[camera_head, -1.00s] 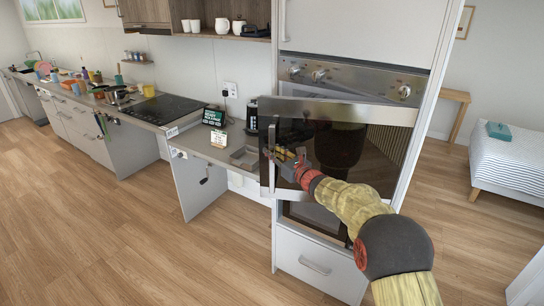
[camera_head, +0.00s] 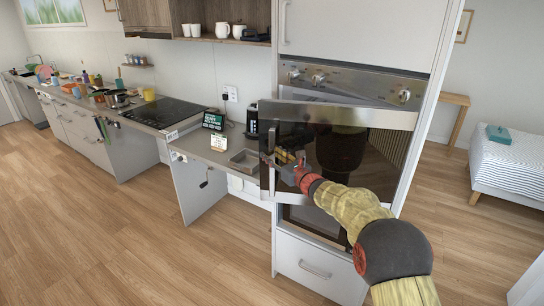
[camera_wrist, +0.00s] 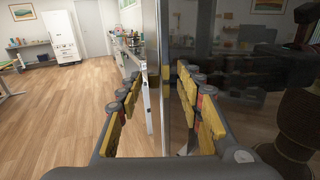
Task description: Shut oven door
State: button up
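The oven door (camera_head: 352,160) is dark glass with a steel frame. It stands ajar, its left edge swung out from the tall white cabinet. A vertical bar handle (camera_head: 270,162) runs along that left edge. My gripper (camera_head: 283,158) is at the left part of the door, close to the handle. In the wrist view my gripper (camera_wrist: 160,78) is open, its yellow-padded fingers apart on either side of the handle (camera_wrist: 148,105) and the door edge. The door glass (camera_wrist: 230,50) fills the right and mirrors my arm. Contact cannot be told.
The oven control panel (camera_head: 350,84) sits above the door, and a white drawer (camera_head: 315,265) is below. A counter (camera_head: 205,148) with a small metal tray (camera_head: 245,158) lies to the left. The wooden floor (camera_head: 120,240) in front is clear. A bed (camera_head: 510,165) stands at the right.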

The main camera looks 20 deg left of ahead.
jog(key=shift+d, duration=0.1)
jog(key=v, duration=1.2)
dwell(0.4)
jog(key=shift+w, duration=0.1)
